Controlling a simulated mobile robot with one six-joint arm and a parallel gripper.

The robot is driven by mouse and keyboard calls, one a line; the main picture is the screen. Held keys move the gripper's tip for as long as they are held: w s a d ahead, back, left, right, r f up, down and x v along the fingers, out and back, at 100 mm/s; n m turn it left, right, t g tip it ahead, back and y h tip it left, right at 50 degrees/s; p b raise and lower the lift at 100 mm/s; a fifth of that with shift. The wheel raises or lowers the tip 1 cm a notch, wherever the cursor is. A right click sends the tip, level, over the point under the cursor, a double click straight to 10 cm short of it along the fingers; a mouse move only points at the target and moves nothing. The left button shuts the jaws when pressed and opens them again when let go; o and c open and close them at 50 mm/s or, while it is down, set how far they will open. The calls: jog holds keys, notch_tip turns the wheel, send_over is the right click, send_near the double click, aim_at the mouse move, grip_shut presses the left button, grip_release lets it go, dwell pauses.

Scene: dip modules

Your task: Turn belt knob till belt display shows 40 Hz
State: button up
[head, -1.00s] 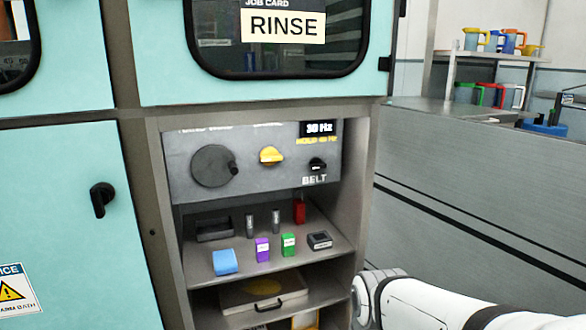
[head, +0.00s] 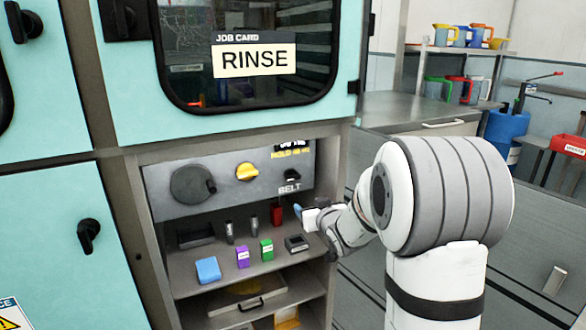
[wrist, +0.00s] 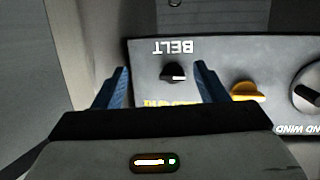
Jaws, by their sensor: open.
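The belt knob (head: 292,176) is a small black knob above the word BELT, on the right of the grey panel (head: 222,190). The belt display (head: 292,144) above it is mostly cut off by the cabinet edge, so its number is unreadable now. Yellow text stands under it.
A yellow knob (head: 248,172) and a large black hand wheel (head: 193,184) sit left on the panel. The shelf below holds a blue block (head: 208,269), a purple block (head: 242,256), a green block (head: 266,249) and a red block (head: 277,214). The cabinet's right side wall is close to my arm.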

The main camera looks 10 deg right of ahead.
aim_at(294, 178)
jog(key=w+a+r+y, duration=0.1)
jog(key=w, duration=0.2)
jog(key=w+a+r+t+y, duration=0.1)
jog(key=w, duration=0.3)
jog(key=w+a+r+n+t+p, duration=0.1)
jog(key=w, duration=0.2)
jog(key=shift+w+r+y, duration=0.3)
jog(key=shift+w+y, duration=0.05)
jog(key=shift+y, duration=0.05)
jog(key=shift+c, duration=0.4)
jog(key=c, duration=0.9)
